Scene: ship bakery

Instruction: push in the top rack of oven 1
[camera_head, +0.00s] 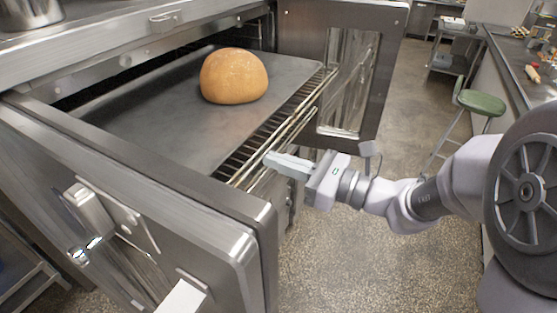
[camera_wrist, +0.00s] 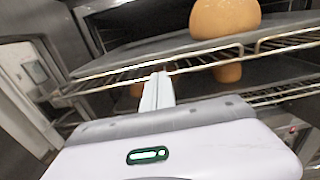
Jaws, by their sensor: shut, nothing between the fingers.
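The top rack (camera_head: 262,143) of the oven is a wire rack that stands out between two open doors. A dark flat tray (camera_head: 150,120) lies on it with one round brown loaf (camera_head: 233,75). My gripper (camera_head: 268,160) is shut and empty, its fingertips close to the rack's front edge. In the wrist view, the fingertips (camera_wrist: 160,78) point at the rack's front wires (camera_wrist: 120,68), with the tray (camera_wrist: 165,42) and loaf (camera_wrist: 222,17) behind them. I cannot tell whether they touch the wires.
The near oven door (camera_head: 150,200) and the far door (camera_head: 350,80) stand open on either side of the rack. A lower level holds another loaf (camera_wrist: 228,73). A green stool (camera_head: 480,102) and a counter (camera_head: 515,60) stand to the right. The floor between is clear.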

